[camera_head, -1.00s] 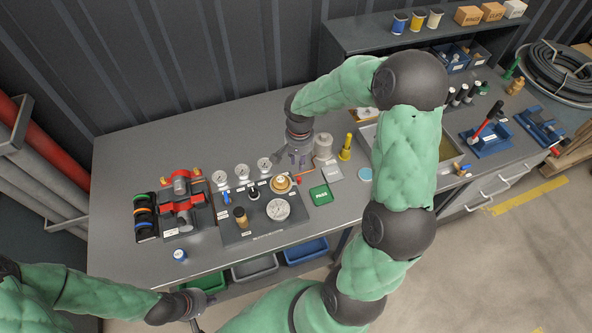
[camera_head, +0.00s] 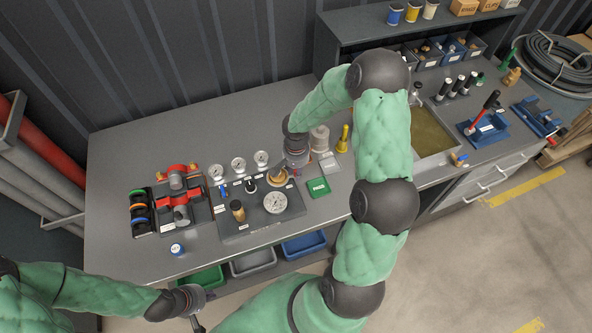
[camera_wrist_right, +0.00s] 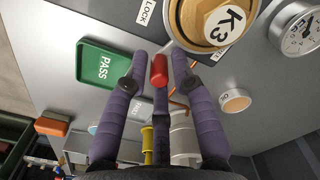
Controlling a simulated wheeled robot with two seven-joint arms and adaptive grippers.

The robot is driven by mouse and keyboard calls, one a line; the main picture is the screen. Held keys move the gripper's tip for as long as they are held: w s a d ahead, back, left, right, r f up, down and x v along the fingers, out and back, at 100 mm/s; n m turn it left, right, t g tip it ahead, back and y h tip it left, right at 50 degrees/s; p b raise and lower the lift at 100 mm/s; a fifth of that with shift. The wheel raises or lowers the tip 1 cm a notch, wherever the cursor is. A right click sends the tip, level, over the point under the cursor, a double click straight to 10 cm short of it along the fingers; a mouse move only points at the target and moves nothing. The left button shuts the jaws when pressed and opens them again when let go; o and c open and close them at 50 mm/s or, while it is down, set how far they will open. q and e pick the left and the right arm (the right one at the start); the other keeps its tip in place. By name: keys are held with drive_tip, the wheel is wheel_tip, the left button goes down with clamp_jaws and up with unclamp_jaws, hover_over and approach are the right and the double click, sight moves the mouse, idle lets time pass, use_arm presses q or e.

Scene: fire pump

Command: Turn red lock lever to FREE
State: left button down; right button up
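The red lock lever's tip (camera_wrist_right: 159,70) shows between the fingertips of my right gripper (camera_wrist_right: 160,66) in the right wrist view. The fingers stand apart on both sides of it, and I cannot make out contact. An orange rod (camera_wrist_right: 178,101) runs behind the fingers. The brass K3 valve (camera_wrist_right: 222,20) is just beyond, with a LOCK label (camera_wrist_right: 148,12) beside it. In the head view, my right gripper (camera_head: 296,167) is above the panel's right end and hides the lever. My left gripper (camera_head: 197,321) is at the bottom edge, partly cut off.
A green PASS plate (camera_head: 318,187) lies right of the panel. A dial gauge (camera_head: 275,202) and a brass knob (camera_head: 238,209) are on the panel (camera_head: 250,224). A yellow-topped post (camera_head: 343,138) and a pale cylinder (camera_head: 319,138) stand behind the gripper.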

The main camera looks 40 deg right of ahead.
clamp_jaws()
drive_tip(key=shift+w, duration=0.1)
drive_tip(key=shift+w+d+n, duration=0.2)
drive_tip(key=shift+w+n, duration=0.1)
drive_tip(key=shift+n, duration=0.35)
drive_tip(key=shift+w+d+n, duration=0.15)
drive_tip(key=shift+w+n, duration=0.1)
drive_tip(key=shift+n, duration=0.4)
drive_tip(key=w+n, duration=0.1)
drive_tip(key=n, duration=0.1)
drive_tip(key=w+n, duration=0.1)
drive_tip(key=shift+d+n, duration=0.2)
drive_tip(key=shift+n, duration=0.2)
drive_tip(key=w+n, duration=0.2)
drive_tip(key=n, duration=0.1)
drive_tip(key=shift+a, duration=0.1)
drive_tip(key=shift+w+a+r+n, duration=0.1)
drive_tip(key=shift+w+n, duration=0.2)
drive_tip(key=shift+n, duration=0.35)
drive_tip(key=shift+w+a+n, duration=0.1)
drive_tip(key=shift+w+n, duration=0.15)
drive_tip(key=shift+n, duration=0.4)
drive_tip(key=shift+w, duration=0.1)
unclamp_jaws()
